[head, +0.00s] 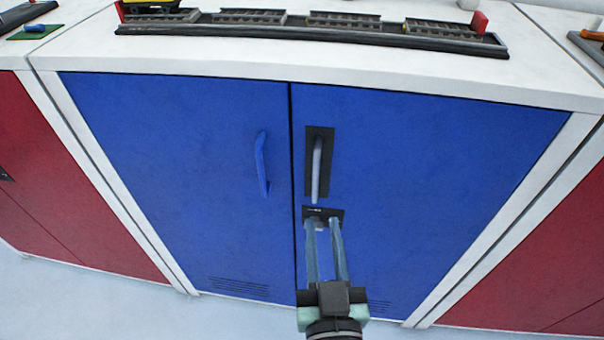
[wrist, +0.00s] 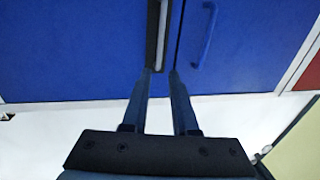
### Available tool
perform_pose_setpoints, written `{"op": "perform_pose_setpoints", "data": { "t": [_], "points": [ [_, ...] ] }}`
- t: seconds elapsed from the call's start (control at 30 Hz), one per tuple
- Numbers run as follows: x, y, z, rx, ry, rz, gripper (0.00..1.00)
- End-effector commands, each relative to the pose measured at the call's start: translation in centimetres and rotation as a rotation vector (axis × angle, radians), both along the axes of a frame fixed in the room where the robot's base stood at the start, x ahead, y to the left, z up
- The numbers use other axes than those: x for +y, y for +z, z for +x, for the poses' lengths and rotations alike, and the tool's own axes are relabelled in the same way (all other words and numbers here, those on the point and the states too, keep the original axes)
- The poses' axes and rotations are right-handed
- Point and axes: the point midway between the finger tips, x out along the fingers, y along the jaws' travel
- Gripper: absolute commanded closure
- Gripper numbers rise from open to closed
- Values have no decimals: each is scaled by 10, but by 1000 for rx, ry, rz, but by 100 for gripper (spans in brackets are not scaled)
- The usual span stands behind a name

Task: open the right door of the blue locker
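The blue locker's right door (head: 430,180) is shut flush beside the left door (head: 185,150), with a thin dark seam between them. The right door has an upright grey bar handle (head: 317,165) on a black plate, with a small black lock plate (head: 338,214) below it. My gripper (head: 322,222) is open and empty, its two fingers apart, in front of the door just below the handle's lower end. In the wrist view the grey handle (wrist: 162,35) lies just beyond the fingertips (wrist: 161,71), nearest the left one. Contact with the door cannot be told.
The left door has a blue handle (head: 262,163) close to the seam. Red lockers (head: 60,190) stand on both sides. A model track (head: 310,27) lies on the white top. The pale floor (head: 200,318) in front is clear.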

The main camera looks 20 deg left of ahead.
Motion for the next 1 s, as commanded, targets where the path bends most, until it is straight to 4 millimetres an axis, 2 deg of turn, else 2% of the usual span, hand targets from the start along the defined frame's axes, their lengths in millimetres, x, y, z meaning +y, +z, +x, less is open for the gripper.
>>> {"op": "perform_pose_setpoints", "data": {
  "t": [0.17, 0.5, 0.7, 1.0],
  "points": [
    [9, 5, 17, -3, 1, 3, 73],
    [38, 5, 73, -4, 2, 0, 73],
    [51, 4, 100, -2, 1, 0, 73],
    [59, 2, 114, -2, 1, 0, 73]
  ]
}}
